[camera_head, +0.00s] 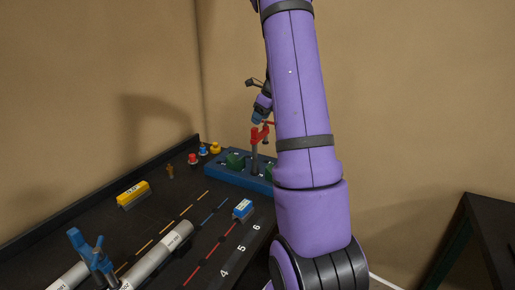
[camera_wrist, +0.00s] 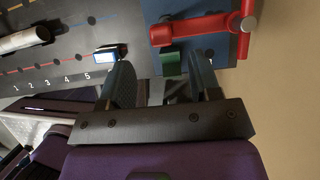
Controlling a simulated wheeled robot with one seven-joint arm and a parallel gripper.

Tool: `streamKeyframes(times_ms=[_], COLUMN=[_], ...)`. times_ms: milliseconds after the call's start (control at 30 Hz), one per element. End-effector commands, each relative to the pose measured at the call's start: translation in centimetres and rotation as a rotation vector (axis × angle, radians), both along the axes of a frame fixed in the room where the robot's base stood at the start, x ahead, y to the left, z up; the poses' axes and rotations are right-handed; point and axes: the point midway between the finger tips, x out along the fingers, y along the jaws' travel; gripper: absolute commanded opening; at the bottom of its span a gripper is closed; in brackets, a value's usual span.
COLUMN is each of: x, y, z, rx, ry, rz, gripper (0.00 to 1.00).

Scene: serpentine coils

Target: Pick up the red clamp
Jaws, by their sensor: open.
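The red clamp (camera_head: 257,135) stands on a grey post at the blue base (camera_head: 222,178) by the back of the table. In the wrist view the red clamp (camera_wrist: 198,29) lies across the top right, over the blue base (camera_wrist: 153,12), with a grey pin at its right end. My gripper (camera_wrist: 162,75) is open, with nothing held between its fingers. The clamp is beyond the fingertips, apart from them in the picture. In the head view my gripper (camera_head: 262,107) is just above the clamp, and my arm hides part of the clamp and base.
Green blocks (camera_head: 235,160) sit on the blue base; one (camera_wrist: 171,63) shows between my fingers. A blue-white box (camera_head: 243,208), a yellow box (camera_head: 133,194), grey pipes (camera_head: 160,249) and a blue clamp (camera_head: 92,255) are on the dark table. Coloured buttons (camera_head: 203,150) line the back.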

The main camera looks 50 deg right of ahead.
Motion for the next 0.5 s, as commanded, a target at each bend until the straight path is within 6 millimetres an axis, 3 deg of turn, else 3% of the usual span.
streamKeyframes(times_ms=[500], x=[2.2], y=[0.3], z=[-4.9], rx=[0.002], ry=[0.002], rz=[0.002], gripper=[0.57])
